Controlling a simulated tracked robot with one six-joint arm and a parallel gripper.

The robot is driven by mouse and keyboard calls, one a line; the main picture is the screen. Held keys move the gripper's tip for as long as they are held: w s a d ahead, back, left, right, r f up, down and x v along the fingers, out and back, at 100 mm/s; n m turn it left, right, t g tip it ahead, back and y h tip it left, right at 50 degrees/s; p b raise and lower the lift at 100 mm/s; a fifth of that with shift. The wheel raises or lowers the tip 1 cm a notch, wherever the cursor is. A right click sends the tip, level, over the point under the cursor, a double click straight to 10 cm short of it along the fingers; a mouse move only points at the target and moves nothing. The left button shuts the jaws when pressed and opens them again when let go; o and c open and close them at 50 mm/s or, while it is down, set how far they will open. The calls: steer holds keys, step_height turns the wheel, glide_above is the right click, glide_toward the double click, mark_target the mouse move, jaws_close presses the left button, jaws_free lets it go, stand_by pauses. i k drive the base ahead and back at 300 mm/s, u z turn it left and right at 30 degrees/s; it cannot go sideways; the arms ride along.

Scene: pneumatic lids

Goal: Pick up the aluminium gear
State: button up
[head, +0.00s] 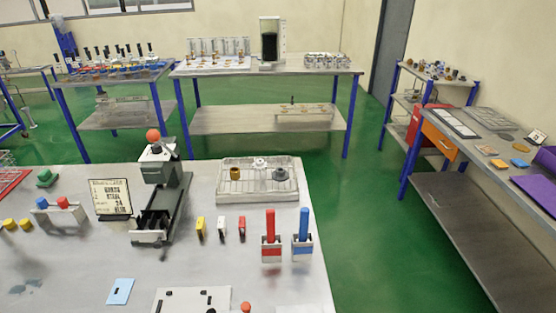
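A light grey tray (228,195) lies on the near table, at its back right. Three small round parts sit in it: a brass-coloured one (235,173) at left, a whitish one (259,163) at the back middle, and a darker grey one (280,174) at right. The whitish or the grey part may be the aluminium gear; teeth are too small to make out, so I cannot tell which. My gripper is not in view.
A dark press (160,190) with a red ball on top stands left of the tray. Red (270,235) and blue (302,232) upright pieces in holders stand in front of the tray. Small yellow, white and red blocks (221,227) stand between. Green floor lies right.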

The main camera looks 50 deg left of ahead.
mark_target(259, 166)
steer(key=i, duration=1.9)
steer(key=u, duration=2.15)
steer(key=i, duration=0.8)
steer(key=z, duration=0.1)
